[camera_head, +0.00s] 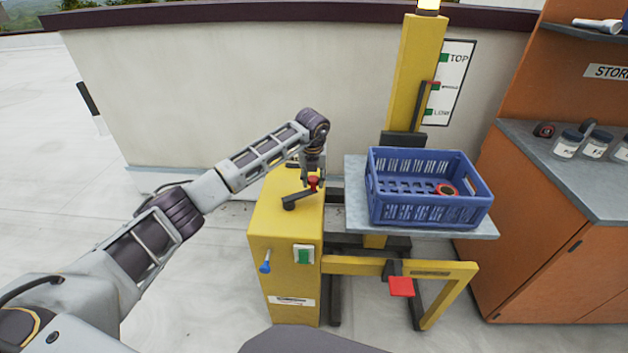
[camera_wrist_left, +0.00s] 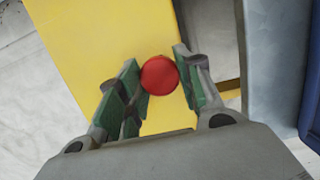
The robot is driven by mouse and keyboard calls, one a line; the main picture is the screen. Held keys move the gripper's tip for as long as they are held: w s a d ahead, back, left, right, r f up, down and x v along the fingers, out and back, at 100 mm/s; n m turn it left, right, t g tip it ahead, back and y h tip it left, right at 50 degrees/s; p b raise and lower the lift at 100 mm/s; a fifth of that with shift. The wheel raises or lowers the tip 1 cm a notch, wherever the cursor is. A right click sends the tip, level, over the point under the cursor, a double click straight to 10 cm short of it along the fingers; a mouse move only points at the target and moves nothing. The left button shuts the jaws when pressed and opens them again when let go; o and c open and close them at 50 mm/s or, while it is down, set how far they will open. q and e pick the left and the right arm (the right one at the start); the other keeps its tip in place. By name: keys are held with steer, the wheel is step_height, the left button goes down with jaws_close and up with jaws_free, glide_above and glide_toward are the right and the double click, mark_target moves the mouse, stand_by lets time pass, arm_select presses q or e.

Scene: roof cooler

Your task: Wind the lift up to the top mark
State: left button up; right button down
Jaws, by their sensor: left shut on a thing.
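A yellow lift stands in the middle of the head view, with a yellow housing (camera_head: 283,222) and a tall mast (camera_head: 415,75). A crank with a dark arm (camera_head: 297,199) and a red knob (camera_head: 313,182) is on top of the housing. My left gripper (camera_head: 312,177) is shut on the red knob, which also shows between its green-lined fingers in the left wrist view (camera_wrist_left: 160,76). The lift's grey platform (camera_head: 400,229) carries a blue crate. A scale board (camera_head: 449,84) beside the mast reads TOP, a middle mark and LOW. A red pointer (camera_head: 430,83) shows near the middle mark.
The blue crate (camera_head: 430,213) holds a red ring-shaped thing (camera_head: 446,190). The housing front has a blue-handled lever (camera_head: 265,266) and a green switch (camera_head: 303,254). A red pedal (camera_head: 401,287) sits low in front. An orange cabinet (camera_head: 552,250) with jars stands at right; a wall runs behind.

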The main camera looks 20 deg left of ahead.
arm_select(q)
steer(key=shift+w+a+r, duration=0.1)
steer(key=shift+w+r, duration=0.25)
